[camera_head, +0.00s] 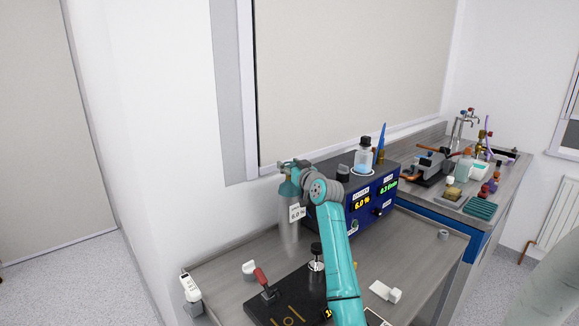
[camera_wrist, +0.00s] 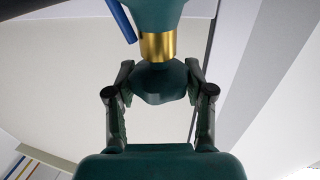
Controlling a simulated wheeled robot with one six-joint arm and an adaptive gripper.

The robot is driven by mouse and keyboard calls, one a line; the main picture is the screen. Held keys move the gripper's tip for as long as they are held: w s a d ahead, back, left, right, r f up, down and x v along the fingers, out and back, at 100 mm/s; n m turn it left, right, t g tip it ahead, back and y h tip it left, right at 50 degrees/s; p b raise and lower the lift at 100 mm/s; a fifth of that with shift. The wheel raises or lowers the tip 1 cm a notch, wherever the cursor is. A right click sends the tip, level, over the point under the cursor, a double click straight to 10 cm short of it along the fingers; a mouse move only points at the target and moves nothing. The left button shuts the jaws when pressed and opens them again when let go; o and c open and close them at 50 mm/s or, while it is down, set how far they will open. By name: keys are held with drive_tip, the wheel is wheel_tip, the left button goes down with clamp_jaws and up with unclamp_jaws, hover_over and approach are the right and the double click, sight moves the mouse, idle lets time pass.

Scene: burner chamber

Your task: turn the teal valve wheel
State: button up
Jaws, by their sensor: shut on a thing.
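The teal valve wheel (camera_wrist: 160,84) is a lobed knob on a brass neck (camera_wrist: 158,46) in the wrist view. It sits between the two fingers of my gripper (camera_wrist: 160,72), which is shut on it from both sides. In the head view my gripper (camera_head: 290,166) is at the top of a grey gas cylinder with a teal shoulder (camera_head: 289,232), and the wheel is mostly hidden there by my gripper and wrist. The cylinder stands upright and carries a white tag (camera_head: 297,213).
A dark blue instrument box (camera_head: 376,205) with lit displays stands right of the cylinder, with a bottle (camera_head: 364,157) on top. A black board with a red-handled lever (camera_head: 264,279) lies in front. A second bench with clutter (camera_head: 476,205) is at the right.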

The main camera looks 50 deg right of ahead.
drive_tip(key=shift+m+h, duration=0.3)
drive_tip(key=shift+h, duration=0.1)
drive_tip(key=shift+w+a+m+g+h, duration=0.1)
drive_tip(key=shift+m+g+h, duration=1.6)
drive_tip(key=shift+g+h, duration=0.3)
drive_tip(key=m+g+h, duration=0.2)
drive_tip(key=g, duration=0.1)
drive_tip(key=m+g+h, duration=0.2)
drive_tip(key=m+g, duration=0.1)
drive_tip(key=shift+r+g, duration=0.1)
drive_tip(key=shift+g, duration=0.3)
drive_tip(key=m+g, duration=0.2)
drive_tip(key=g, duration=0.2)
drive_tip(key=m+g, duration=0.3)
drive_tip(key=shift+g+h, duration=0.4)
drive_tip(key=shift+m+g+y, duration=0.4)
drive_tip(key=shift+m+g, duration=0.8)
drive_tip(key=shift+g, duration=0.6)
drive_tip(key=shift+f+m+g+y, duration=0.2)
drive_tip(key=shift+m+g+y, duration=0.3)
drive_tip(key=shift+m+g, duration=0.4)
drive_tip(key=o, duration=1.2)
drive_tip(key=shift+r, duration=0.1)
